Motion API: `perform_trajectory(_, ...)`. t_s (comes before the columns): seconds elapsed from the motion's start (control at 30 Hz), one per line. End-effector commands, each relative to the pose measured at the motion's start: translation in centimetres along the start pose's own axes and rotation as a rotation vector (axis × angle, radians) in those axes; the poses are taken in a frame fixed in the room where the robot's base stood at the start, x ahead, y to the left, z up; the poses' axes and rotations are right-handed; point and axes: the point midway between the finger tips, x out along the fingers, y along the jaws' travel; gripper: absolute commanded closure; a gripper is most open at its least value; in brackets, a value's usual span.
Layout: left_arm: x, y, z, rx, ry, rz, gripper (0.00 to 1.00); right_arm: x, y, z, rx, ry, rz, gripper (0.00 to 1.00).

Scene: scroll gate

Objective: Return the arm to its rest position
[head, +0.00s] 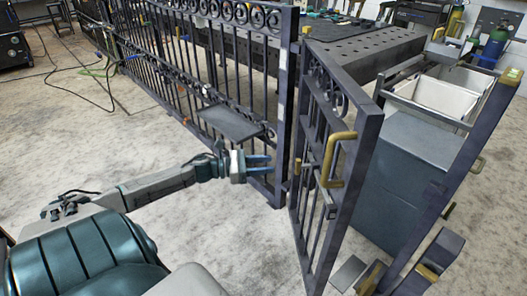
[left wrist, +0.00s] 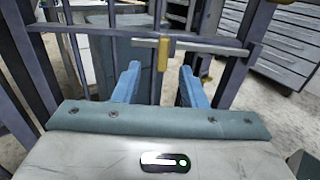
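My left arm reaches in from the left in the head view. Its gripper (head: 262,166) has two blue fingers held apart with nothing between them. It is just left of the dark metal gate leaf (head: 367,130), which has scrollwork at its top and a brass handle (head: 334,160). The leaf stands at an angle to the fixed fence. In the left wrist view, the open fingers (left wrist: 158,88) point toward the gate bars, with a horizontal bar and a brass piece (left wrist: 163,53) beyond the gap. I cannot tell whether the fingers touch the gate. My right gripper is not visible.
A long scroll fence (head: 200,70) with a small shelf (head: 231,122) runs behind the gripper. A dark post (head: 455,165) stands right of the leaf. A cabinet (head: 408,165) and a perforated table (head: 350,55) lie beyond.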

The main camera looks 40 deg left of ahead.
Motion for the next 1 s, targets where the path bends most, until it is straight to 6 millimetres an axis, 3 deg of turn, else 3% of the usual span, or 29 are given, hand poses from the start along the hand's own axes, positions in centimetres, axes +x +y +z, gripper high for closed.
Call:
perform_trajectory(0.33,0.0,0.0,0.0,-0.002,0.0,0.001,0.62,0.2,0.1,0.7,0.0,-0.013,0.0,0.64)
perform_trajectory(0.47,0.6,-0.9,-0.9,-0.096,-0.014,0.037,0.62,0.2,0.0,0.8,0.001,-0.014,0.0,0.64)
perform_trajectory(0.57,1.6,-2.9,-2.7,-0.325,-0.047,0.126,0.62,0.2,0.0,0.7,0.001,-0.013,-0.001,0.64)
perform_trajectory(0.73,2.9,-8.2,-6.8,-0.959,-0.154,0.361,0.62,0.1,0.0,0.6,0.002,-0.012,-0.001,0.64)
perform_trajectory(1.0,1.5,-18.7,-11.8,-2.002,-0.406,0.771,0.62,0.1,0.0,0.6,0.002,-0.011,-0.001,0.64)
